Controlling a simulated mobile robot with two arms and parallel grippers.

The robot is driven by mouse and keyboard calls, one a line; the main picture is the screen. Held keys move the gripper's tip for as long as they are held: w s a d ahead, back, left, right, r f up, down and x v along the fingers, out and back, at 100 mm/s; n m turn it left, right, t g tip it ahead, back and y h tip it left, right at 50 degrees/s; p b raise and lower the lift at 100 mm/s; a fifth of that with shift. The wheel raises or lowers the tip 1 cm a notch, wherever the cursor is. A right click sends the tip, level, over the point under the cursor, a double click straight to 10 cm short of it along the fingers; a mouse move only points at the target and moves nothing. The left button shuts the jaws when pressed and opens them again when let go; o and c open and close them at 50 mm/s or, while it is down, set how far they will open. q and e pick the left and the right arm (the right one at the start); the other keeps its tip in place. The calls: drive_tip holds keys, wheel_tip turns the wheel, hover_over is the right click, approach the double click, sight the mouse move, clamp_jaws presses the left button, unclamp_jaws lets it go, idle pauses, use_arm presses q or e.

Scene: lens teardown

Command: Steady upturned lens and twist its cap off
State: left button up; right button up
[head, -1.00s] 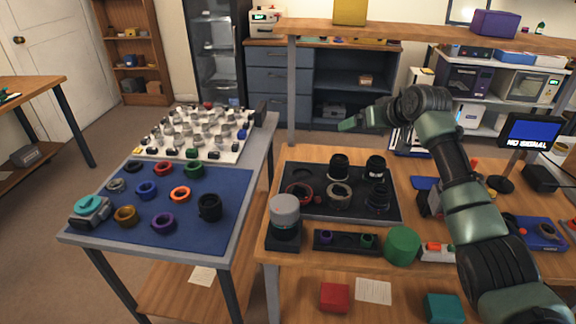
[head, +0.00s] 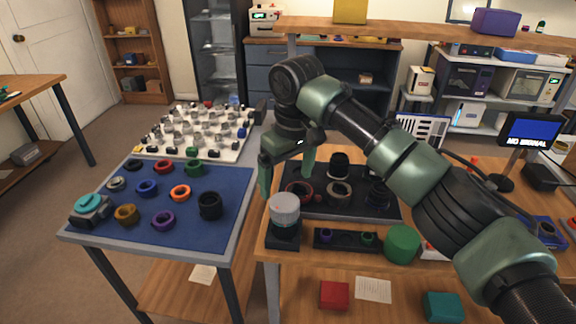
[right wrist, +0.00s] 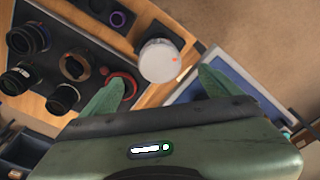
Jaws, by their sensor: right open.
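The upturned lens (head: 285,237) stands upright at the near left corner of the wooden bench, with its dark body below. Its pale grey cap (head: 285,208) is on top. The cap also shows from above in the right wrist view (right wrist: 159,61), with a small red mark on it. My right gripper (head: 287,174) is open and empty, above and slightly behind the cap, fingers pointing down. In the right wrist view its fingers (right wrist: 158,88) are spread, with the cap beyond the gap between them; I see no contact. My left gripper is not in view.
A black tray (head: 300,211) with several lens parts lies just behind and right of the lens. A narrow black tray (head: 346,248) and a green cylinder (head: 402,243) stand to its right. A side table with a blue mat (head: 130,222) holding several rings is at left.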

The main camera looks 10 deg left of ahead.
sight(284, 201)
drive_tip(key=f, duration=0.8)
drive_tip(key=shift+w+a+f, duration=0.15)
drive_tip(key=shift+w+a, duration=0.2)
drive_tip(key=shift+w, duration=0.05)
